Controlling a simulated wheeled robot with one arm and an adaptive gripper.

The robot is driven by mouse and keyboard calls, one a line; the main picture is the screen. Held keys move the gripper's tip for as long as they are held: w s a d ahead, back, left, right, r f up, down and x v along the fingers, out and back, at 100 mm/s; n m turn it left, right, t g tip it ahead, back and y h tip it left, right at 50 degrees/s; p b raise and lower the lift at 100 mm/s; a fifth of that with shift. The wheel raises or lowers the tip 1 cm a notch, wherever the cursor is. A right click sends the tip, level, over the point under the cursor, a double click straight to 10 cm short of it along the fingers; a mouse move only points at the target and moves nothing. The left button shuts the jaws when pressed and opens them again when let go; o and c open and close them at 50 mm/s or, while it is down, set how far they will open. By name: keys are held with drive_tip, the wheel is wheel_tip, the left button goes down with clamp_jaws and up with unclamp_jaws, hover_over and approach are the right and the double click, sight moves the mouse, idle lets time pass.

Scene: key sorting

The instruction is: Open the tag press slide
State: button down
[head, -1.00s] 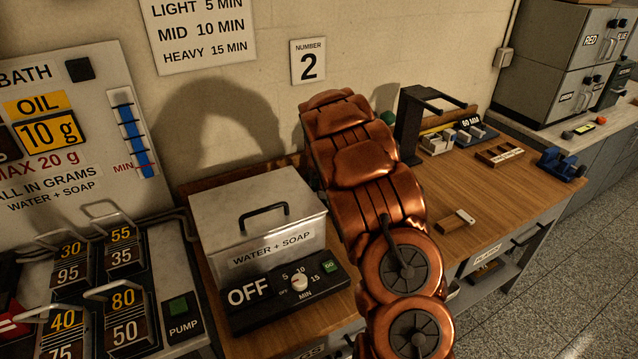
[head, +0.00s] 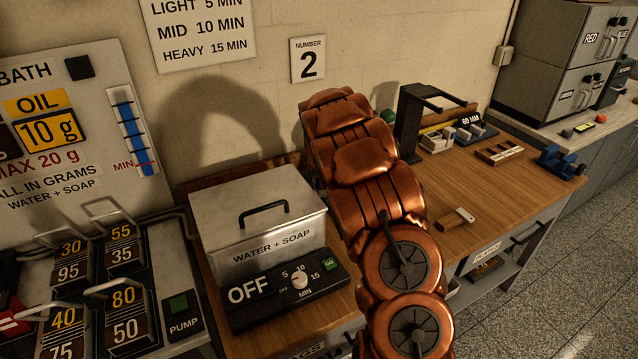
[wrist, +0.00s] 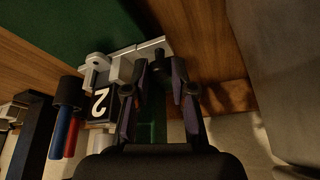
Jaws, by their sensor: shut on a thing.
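In the wrist view a light grey metal fixture (wrist: 122,66) with a round eye at its left end lies across a green surface; it looks like the tag press. A black block marked 2 (wrist: 101,104) sits against it. My gripper (wrist: 160,66) is at the fixture's right end, its two dark fingers on either side of a small dark knob (wrist: 160,52). It is shut on this knob, which looks like the slide's handle. The fingers hide part of the fixture, so how far the slide is open cannot be told. In the head view my arm hides the gripper and the press.
Red and blue handles (wrist: 64,132) stand left of the fixture in the wrist view. In the head view a WATER + SOAP box (head: 262,236) stands left of my arm.

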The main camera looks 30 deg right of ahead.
drive_tip(key=shift+s+a+r+b, duration=0.15)
drive_tip(key=shift+s+b, duration=0.85)
drive_tip(key=shift+s, duration=1.2)
drive_tip(key=shift+s+a+f+b, duration=0.15)
drive_tip(key=shift+s+b, duration=0.85)
drive_tip(key=shift+s, duration=1.15)
drive_tip(key=shift+r, duration=0.1)
drive_tip(key=c, duration=1)
unclamp_jaws()
drive_tip(key=shift+o, duration=0.2)
drive_tip(key=v, duration=1.2)
